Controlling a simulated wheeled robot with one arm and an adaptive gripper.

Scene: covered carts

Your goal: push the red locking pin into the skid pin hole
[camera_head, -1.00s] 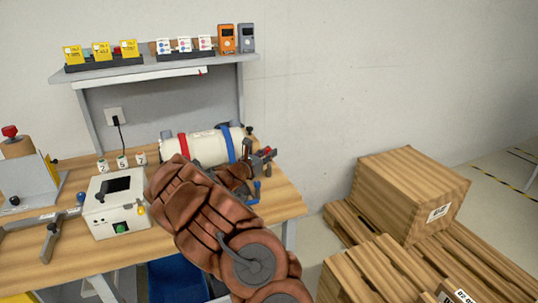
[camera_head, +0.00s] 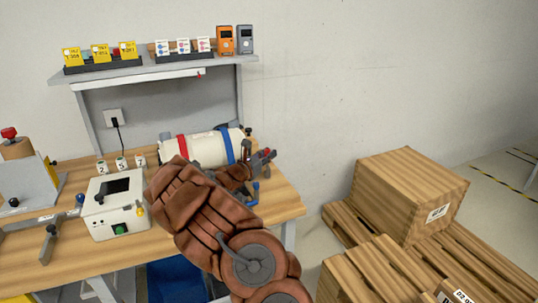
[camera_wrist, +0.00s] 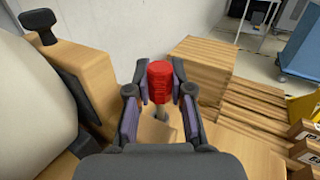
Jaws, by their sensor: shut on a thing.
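The red locking pin (camera_wrist: 160,85) has a ribbed red head and sits between the fingers of my gripper (camera_wrist: 161,90) in the wrist view. The gripper is shut on it. A small part of the red head also shows in the head view (camera_head: 267,152), at the table's back right corner. A pale shaft shows below the head, and a wooden surface (camera_wrist: 156,132) lies beneath it.
A white cylinder (camera_head: 208,149) with red and blue bands lies left of the gripper, beside a wooden block with a black knob (camera_wrist: 39,22). A white device box (camera_head: 103,215) stands on the table (camera_head: 60,255). Wooden crates (camera_head: 400,190) stand on the floor at right.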

